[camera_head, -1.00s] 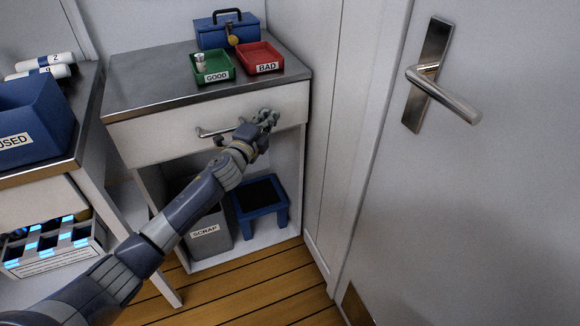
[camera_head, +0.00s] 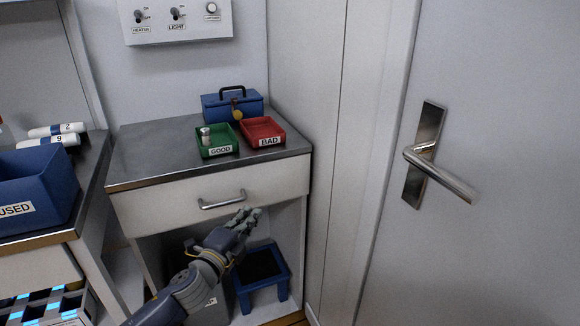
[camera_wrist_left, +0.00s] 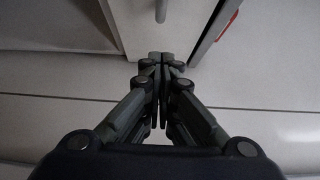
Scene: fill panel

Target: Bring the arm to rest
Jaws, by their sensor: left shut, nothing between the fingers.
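My left arm reaches in from the bottom of the head view. Its gripper (camera_head: 246,216) is just below the drawer handle (camera_head: 222,200), in front of the cabinet's open lower shelf, and looks apart from the handle. In the left wrist view the fingers of the gripper (camera_wrist_left: 160,62) are together, shut with nothing between them. The white drawer (camera_head: 150,208) is closed. My right gripper is in neither view.
On the cabinet top (camera_head: 150,160) are a green GOOD tray (camera_head: 221,151) holding a small cylinder, a red BAD tray (camera_head: 270,141) and a blue padlocked box (camera_head: 220,105). A blue step stool (camera_head: 282,286) stands below. A door handle (camera_head: 440,175) is at right.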

